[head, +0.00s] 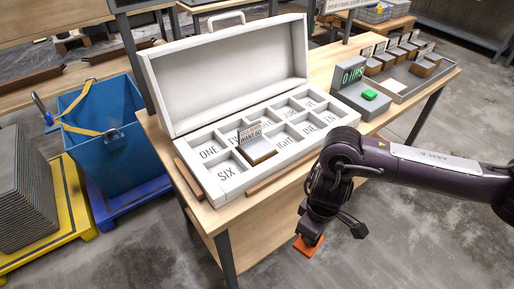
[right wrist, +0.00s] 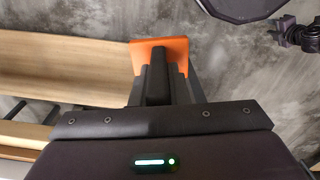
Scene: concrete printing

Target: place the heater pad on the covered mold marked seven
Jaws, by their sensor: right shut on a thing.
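The heater pad appears to be the flat orange piece (head: 307,247), also seen in the right wrist view (right wrist: 159,45). My right gripper (head: 312,236) is shut on it and holds it over the floor, in front of the table's front edge and apart from the case. A small brown mold (head: 258,153) with an upright printed card sits in the open white case (head: 226,195), in the front-row compartment between SIX and EIGHT. That compartment's own label is hidden, and the card's text is too small to read surely. My left gripper is not in view.
The case's raised lid (head: 230,75) stands at the back. A grey device with a green button (head: 370,95) and a tray (head: 402,80) of similar molds stand at the right. A wooden strip (head: 275,181) lies along the case's front. A blue bin (head: 105,130) stands left.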

